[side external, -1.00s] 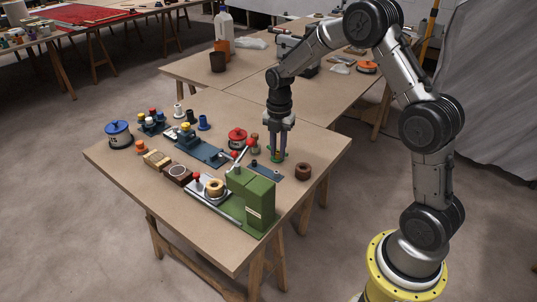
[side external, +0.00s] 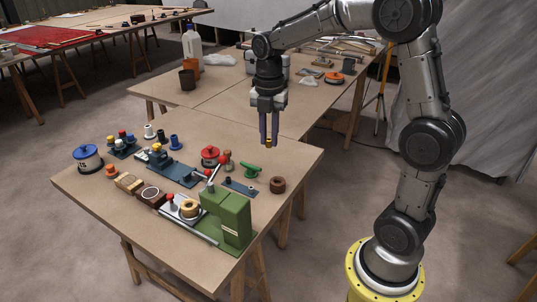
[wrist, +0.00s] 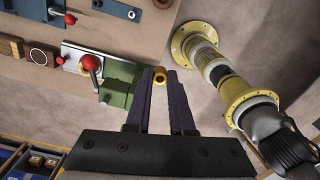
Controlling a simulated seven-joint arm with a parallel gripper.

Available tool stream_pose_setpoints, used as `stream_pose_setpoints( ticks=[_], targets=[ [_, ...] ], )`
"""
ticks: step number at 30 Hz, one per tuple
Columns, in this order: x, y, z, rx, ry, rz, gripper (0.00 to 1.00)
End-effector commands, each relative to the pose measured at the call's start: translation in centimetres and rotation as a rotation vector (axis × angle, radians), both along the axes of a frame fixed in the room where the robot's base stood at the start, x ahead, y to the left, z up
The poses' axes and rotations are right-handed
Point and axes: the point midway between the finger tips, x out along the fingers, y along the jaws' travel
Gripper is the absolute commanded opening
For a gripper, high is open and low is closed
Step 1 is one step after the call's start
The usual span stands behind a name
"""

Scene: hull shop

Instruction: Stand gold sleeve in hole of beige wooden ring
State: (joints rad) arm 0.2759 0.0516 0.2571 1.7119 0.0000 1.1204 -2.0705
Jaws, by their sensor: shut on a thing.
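My gripper (side external: 269,139) is shut on the gold sleeve (side external: 268,142), a small short tube between the fingertips, held high above the bench's right side. In the wrist view the gold sleeve (wrist: 160,77) shows at the tips of my gripper (wrist: 160,80), with floor and bench edge beyond. The beige wooden ring (side external: 190,207) lies on the metal slide of the green press, its hole facing up, well below and left of my gripper.
The green press (side external: 228,217) with its red-knobbed lever (side external: 215,172) stands right beside the beige ring. A dark brown ring (side external: 277,185) and a small blue plate (side external: 240,187) lie nearby.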

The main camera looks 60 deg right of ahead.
Motion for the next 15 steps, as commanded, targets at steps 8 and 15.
stream_pose_setpoints(
  ticks=[8,15],
  targets=[
    [4.7,1.8,1.5,0.001,0.001,0.084,0.00],
    [10.9,5.6,1.7,0.000,0.000,0.205,0.00]
  ],
)
